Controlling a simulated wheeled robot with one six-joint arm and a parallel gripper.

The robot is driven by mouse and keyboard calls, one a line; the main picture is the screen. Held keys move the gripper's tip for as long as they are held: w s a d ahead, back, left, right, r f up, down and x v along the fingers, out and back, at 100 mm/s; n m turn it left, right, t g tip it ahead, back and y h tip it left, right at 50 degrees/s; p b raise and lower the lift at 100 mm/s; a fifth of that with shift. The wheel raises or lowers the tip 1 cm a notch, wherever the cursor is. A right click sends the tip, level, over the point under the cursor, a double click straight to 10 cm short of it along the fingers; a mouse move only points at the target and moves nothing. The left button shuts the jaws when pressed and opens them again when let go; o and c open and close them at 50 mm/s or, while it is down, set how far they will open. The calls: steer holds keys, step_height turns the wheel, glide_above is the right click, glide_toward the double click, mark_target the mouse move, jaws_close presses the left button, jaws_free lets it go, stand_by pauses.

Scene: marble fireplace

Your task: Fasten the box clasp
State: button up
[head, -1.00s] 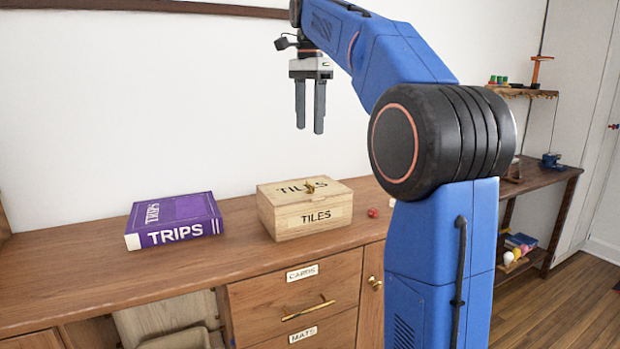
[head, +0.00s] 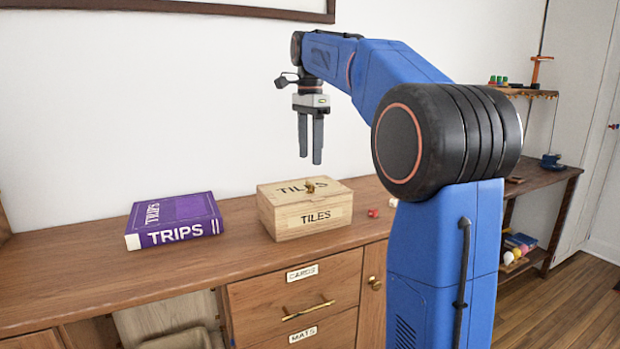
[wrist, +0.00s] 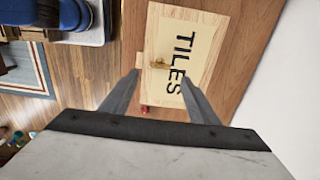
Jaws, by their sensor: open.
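The wooden box (head: 290,214) labelled TILES stands on the wooden counter with its lid down. A small brass clasp (head: 309,187) shows on top of the lid; whether it is fastened cannot be told. My gripper (head: 311,160) points down above the box, open and empty, its fingertips a little above the lid in the head view. In the wrist view the box lid (wrist: 205,47) lies beyond the gripper fingers (wrist: 160,92), and the brass clasp (wrist: 158,63) shows between and past their tips.
A purple TRIPS book (head: 174,220) lies left of the box. A small red object (head: 374,213) lies right of it. Drawers with a brass handle (head: 308,310) are below the counter (head: 230,255). The wall is close behind.

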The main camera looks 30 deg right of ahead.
mark_target(310, 187)
step_height(310, 187, down, 8)
steer(key=shift+r, duration=0.1)
steer(key=shift+c, duration=0.3)
steer(key=c, duration=1)
